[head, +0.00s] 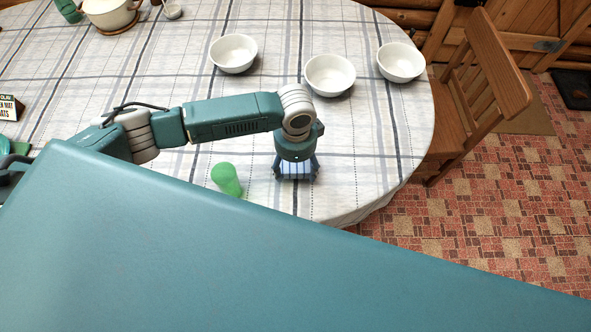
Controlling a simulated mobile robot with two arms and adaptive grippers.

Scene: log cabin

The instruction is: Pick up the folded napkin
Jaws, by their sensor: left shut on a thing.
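The folded napkin (294,170) is a small piece with blue and white on it, on or just above the white striped tablecloth near the table's front edge. My left gripper (296,178) points down over it and is shut on it, with a finger at each side. The gripper hides part of the napkin. I cannot tell whether the napkin touches the cloth. My right gripper is not in view.
A pot (108,13) is at the far left. A wooden chair (478,95) is against the right edge of the table (180,55).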

